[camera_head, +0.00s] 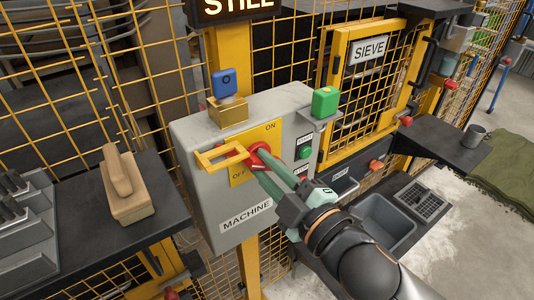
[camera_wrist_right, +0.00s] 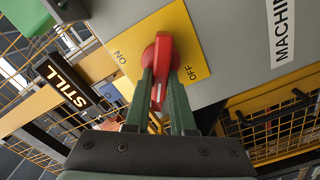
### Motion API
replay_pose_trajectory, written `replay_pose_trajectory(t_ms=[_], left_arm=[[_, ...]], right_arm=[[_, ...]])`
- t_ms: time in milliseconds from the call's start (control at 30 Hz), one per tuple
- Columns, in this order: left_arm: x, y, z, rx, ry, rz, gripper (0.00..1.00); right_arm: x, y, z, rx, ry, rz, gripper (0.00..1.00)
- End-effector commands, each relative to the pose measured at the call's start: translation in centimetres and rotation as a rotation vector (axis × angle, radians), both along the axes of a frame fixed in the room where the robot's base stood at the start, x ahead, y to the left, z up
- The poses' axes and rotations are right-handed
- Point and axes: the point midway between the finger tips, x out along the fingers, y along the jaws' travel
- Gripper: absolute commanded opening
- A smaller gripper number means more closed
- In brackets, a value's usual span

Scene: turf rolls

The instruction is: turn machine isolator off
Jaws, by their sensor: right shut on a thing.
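The machine isolator is a red rotary handle (camera_head: 259,152) on a yellow plate (camera_head: 240,175) marked ON at the upper right and OFF at the lower left. It is on the front of a grey box (camera_head: 215,205) labelled MACHINE. My right gripper (camera_head: 262,163) is shut on the red handle. In the right wrist view the handle (camera_wrist_right: 162,55) is between the green fingers (camera_wrist_right: 164,95), with ON and OFF on either side. The fingers hide part of the handle, and I cannot tell exactly which mark it points to. My left gripper is not in view.
A yellow hasp (camera_head: 217,157) sticks out just left of the handle. A wooden block (camera_head: 126,185) lies on the left dark shelf (camera_head: 90,245). Yellow mesh fencing stands behind.

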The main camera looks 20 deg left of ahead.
Motion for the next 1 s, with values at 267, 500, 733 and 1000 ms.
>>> replay_pose_trajectory(t_ms=[267, 500, 733, 1000], left_arm=[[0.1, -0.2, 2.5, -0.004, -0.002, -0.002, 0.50], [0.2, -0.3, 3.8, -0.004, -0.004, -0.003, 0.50], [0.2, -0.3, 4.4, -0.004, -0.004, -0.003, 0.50], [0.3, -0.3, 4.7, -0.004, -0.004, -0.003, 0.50]], right_arm=[[-0.1, 0.1, -0.1, -0.160, -0.199, 0.001, 0.00], [-0.1, 0.1, -0.4, -0.268, -0.339, 0.001, 0.00], [-0.2, 0.1, -0.6, -0.335, -0.425, 0.001, 0.00], [-0.1, 0.1, -0.8, -0.366, -0.466, 0.000, 0.00]])
